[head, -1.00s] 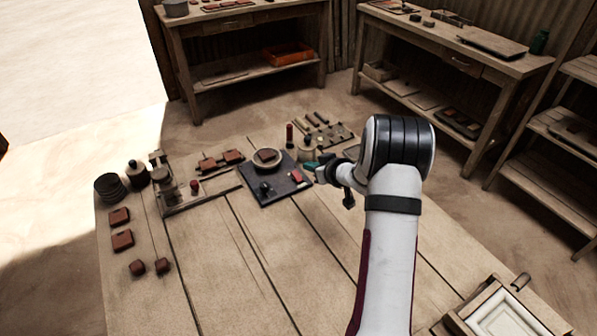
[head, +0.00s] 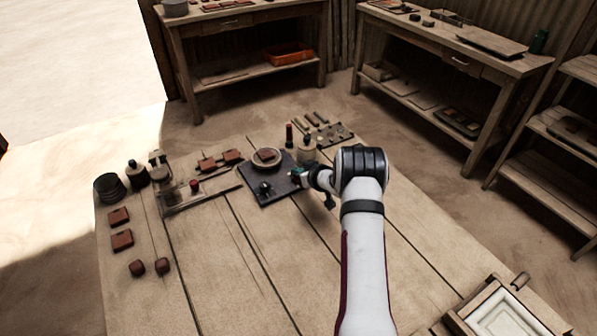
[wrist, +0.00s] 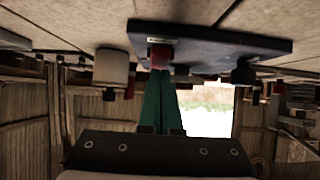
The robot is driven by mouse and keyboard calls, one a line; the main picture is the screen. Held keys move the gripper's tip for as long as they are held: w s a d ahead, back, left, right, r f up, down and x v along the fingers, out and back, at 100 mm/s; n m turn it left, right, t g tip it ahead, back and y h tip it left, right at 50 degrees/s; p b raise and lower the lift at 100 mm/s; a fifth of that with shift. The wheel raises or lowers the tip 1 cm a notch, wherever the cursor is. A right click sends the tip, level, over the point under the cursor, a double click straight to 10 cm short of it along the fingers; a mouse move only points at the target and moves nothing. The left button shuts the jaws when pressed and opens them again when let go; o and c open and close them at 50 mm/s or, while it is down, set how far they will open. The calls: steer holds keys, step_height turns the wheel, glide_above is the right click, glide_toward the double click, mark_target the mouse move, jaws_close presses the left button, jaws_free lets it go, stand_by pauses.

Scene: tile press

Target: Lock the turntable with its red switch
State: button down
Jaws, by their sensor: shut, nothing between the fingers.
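The red switch (wrist: 160,55) shows in the wrist view, beside a small white label on the dark board, which appears upside down there. My gripper (wrist: 162,72) has green fingers, shut and empty, with their tips right at the red switch; I cannot tell whether they touch it. In the head view my gripper (head: 297,173) is over the board's right side and mostly hides the switch.
A black knob (head: 264,188) stands at the board's front left. A pale jar (head: 307,153) and a dark red-brown cylinder (head: 289,134) stand behind the board. A press stand with a red knob (head: 194,186) is to the left.

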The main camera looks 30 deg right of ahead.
steer(key=shift+w+f, duration=0.25)
steer(key=shift+f, duration=0.05)
steer(key=shift+w+r, duration=0.1)
steer(key=shift+w+r, duration=0.25)
steer(key=shift+w, duration=0.4)
